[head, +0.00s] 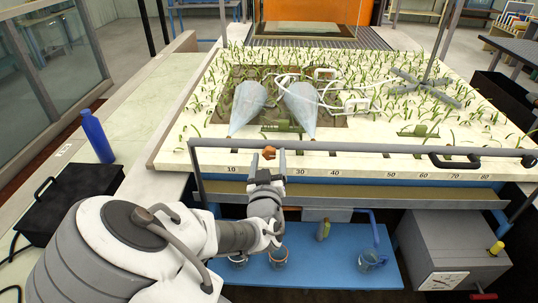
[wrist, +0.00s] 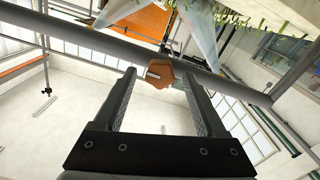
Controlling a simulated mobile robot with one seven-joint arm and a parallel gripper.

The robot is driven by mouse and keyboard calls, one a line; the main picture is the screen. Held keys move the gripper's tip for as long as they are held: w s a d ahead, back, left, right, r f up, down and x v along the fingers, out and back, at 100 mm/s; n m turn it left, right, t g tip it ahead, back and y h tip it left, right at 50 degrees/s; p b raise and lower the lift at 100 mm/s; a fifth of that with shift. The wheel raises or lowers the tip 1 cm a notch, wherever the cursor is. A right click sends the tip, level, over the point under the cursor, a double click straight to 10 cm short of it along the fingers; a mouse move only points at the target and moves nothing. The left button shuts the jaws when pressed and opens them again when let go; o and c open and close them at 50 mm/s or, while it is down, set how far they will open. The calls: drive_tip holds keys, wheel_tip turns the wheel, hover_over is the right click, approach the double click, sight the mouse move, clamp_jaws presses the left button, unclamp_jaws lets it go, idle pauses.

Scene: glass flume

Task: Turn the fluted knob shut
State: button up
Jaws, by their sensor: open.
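The fluted knob (head: 269,152) is a small orange-brown piece at the grey rail on the front of the flume bed. In the wrist view the knob (wrist: 158,76) shows a lobed edge and a pale slot or pin across its face. My gripper (head: 268,163) is open, with its fingers pointing at the rail. In the wrist view the knob lies between the fingertips of my gripper (wrist: 160,80), with a gap on each side. I cannot tell how deep it sits between them.
The grey rail (head: 350,147) runs across the front, above a numbered scale. Two grey cones (head: 249,103) lie on the planted bed behind. A blue bottle (head: 97,138) and black box (head: 75,195) stand left. A blue shelf (head: 330,255) with jars is below.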

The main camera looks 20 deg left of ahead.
drive_tip(key=shift+w+a, duration=0.1)
drive_tip(key=shift+w, duration=0.3)
drive_tip(key=shift+c, duration=0.2)
clamp_jaws()
